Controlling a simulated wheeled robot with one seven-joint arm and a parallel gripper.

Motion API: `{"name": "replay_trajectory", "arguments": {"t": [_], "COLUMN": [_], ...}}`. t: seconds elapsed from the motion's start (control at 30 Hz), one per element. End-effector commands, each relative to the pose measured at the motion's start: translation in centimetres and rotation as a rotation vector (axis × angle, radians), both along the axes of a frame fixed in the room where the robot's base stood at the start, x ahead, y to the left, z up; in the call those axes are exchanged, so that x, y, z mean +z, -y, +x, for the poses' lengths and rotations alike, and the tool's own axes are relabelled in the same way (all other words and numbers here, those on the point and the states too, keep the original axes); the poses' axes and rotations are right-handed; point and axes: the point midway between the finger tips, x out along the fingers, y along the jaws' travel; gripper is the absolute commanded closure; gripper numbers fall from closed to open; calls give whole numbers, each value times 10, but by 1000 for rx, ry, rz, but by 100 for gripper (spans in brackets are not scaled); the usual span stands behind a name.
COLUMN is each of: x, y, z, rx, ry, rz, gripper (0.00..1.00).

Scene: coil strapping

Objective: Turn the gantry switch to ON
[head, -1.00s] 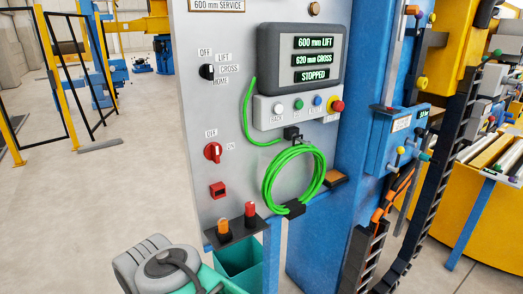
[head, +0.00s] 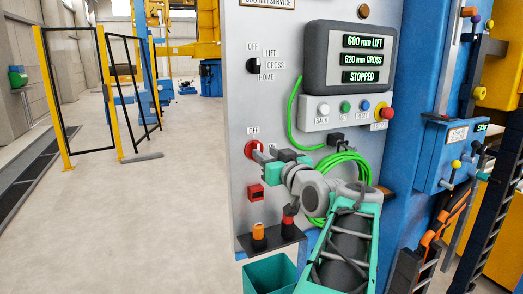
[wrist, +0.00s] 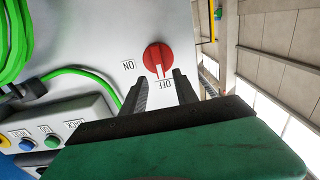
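The gantry switch (head: 251,149) is a round red knob on the grey panel, with OFF above it and ON to its right. In the wrist view, which is turned over, the red switch (wrist: 155,55) shows a white pointer mark towards the OFF label. My gripper (head: 263,155) is at the panel, just in front of the switch, and covers part of it in the head view. In the wrist view my gripper (wrist: 160,76) has its two dark fingers spread apart, with the knob just beyond and between their tips. I cannot tell whether they touch it.
A black selector (head: 253,65) sits above. A button box (head: 345,112) and coiled green cable (head: 345,160) are at the right.

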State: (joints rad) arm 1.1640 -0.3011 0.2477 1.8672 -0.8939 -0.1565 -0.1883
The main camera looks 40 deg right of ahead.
Motion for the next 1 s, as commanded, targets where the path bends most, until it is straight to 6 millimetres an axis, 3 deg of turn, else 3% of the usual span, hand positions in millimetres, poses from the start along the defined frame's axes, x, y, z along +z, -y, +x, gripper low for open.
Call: {"name": "replay_trajectory", "arguments": {"t": [0.2, 0.5, 0.93, 1.0], "x": [2, 0, 0, 0], "y": [10, 11, 11, 11], "z": [35, 40, 40, 40], "rx": [2, 0, -1, -1], "ry": [-2, -2, -2, -2], "rz": [1, 0, 0, 1], "gripper": [65, 65, 99, 100]}}
